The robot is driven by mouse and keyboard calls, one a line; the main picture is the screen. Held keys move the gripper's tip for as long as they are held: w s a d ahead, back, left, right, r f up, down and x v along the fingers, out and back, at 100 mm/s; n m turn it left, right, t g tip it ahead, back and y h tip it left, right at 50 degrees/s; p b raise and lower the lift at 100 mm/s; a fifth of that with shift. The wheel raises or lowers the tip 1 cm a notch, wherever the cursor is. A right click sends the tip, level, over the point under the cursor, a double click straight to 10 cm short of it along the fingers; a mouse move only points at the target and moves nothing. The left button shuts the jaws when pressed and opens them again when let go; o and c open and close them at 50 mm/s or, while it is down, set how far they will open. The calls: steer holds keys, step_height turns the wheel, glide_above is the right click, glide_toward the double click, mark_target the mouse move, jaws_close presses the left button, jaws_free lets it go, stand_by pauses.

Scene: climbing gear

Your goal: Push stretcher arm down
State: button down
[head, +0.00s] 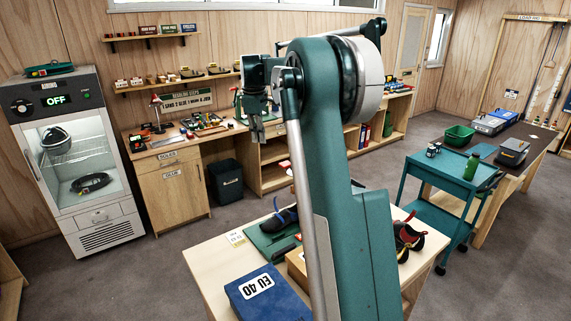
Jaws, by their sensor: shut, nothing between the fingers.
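My teal arm rises through the middle of the head view and hides part of the scene. My gripper (257,134) hangs at upper centre, fingers pointing down, shut and empty. It appears well above the front wooden table (215,262). I cannot pick out a stretcher or its arm; it may be behind my arm or too small to tell. A dark climbing shoe (281,220) is by a green mat (268,243) on this table. Red and black shoes (408,238) show right of my arm.
A blue box marked EU 40 (265,296) sits at the table's front. A glass-door oven reading OFF (68,160) stands left. A workbench (172,196) with tools lines the back wall. A teal cart (450,188) stands right. Grey floor is open between them.

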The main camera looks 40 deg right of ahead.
steer(key=w+d+f+n+p, duration=0.15)
steer(key=w+d+f, duration=0.3)
steer(key=d, duration=0.45)
steer(key=n+g+p, duration=0.1)
steer(key=g+p, duration=0.1)
glide_toward(285, 163)
steer(key=shift+s+r, duration=0.2)
steer(key=shift+r, duration=0.1)
steer(key=shift+f, duration=0.15)
steer(key=shift+s+d+f+b, duration=0.1)
steer(key=shift+f+b, duration=0.5)
steer(key=shift+f, duration=1.05)
steer(key=shift+s+d+f+b, duration=0.15)
steer(key=shift+f+b, duration=0.45)
steer(key=shift+f, duration=1.05)
steer(key=shift+f, duration=0.15)
